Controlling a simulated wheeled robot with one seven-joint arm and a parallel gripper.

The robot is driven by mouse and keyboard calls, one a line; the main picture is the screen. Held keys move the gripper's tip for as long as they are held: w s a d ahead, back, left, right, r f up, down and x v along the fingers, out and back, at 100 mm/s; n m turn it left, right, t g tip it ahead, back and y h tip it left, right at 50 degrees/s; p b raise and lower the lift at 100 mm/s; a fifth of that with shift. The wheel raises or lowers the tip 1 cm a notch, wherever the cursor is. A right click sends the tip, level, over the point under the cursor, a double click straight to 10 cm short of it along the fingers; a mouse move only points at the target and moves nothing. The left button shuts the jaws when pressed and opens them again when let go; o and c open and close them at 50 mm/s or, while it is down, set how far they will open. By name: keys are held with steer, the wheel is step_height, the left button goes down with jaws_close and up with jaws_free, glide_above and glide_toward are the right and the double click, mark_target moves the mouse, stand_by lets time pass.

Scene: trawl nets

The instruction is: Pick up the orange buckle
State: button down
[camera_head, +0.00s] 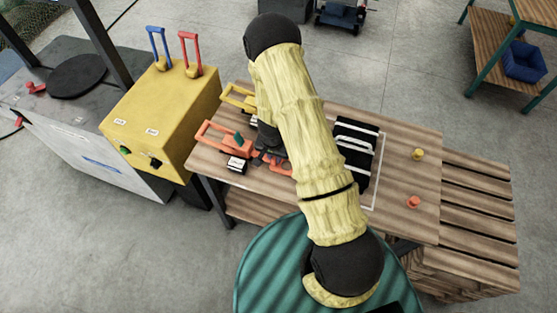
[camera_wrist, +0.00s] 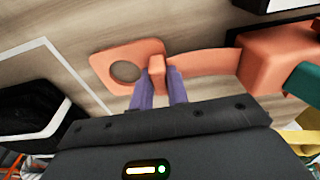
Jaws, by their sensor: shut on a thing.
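The orange buckle (camera_wrist: 140,52) is a flat orange plate with a round hole and a small raised tab, on or just above the wooden table. An orange strip runs right from it to an orange block (camera_wrist: 270,55). My gripper (camera_wrist: 158,80) has its two purple fingers closed on the raised tab. In the head view, my gripper (camera_head: 266,156) is low over the table's left part, and its fingertips are mostly hidden by my arm. Part of the orange buckle (camera_head: 280,166) shows beside it. I cannot tell whether it is lifted.
A second orange piece with a frame handle (camera_head: 222,135) and a yellow one (camera_head: 236,98) lie on the table's left side. A black item (camera_head: 357,140) lies in a white outline. Small yellow (camera_head: 418,154) and orange (camera_head: 413,202) knobs stand right. A yellow box (camera_head: 165,115) adjoins the left.

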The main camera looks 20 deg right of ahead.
steer(key=shift+r, duration=0.1)
step_height(320, 180, up, 10)
steer(key=shift+f, duration=0.1)
stand_by(0.8)
steer(key=shift+s+d+f+n, duration=0.15)
steer(key=shift+d+f+n, duration=0.1)
steer(key=shift+f+n, duration=0.2)
step_height(320, 180, down, 4)
steer(key=n, duration=0.4)
steer(key=shift+n+y, duration=0.3)
steer(key=shift+n, duration=0.05)
steer(key=shift+a+f+n, duration=0.25)
steer(key=shift+f+n, duration=0.2)
steer(key=shift+n, duration=0.35)
steer(key=shift+a, duration=0.1)
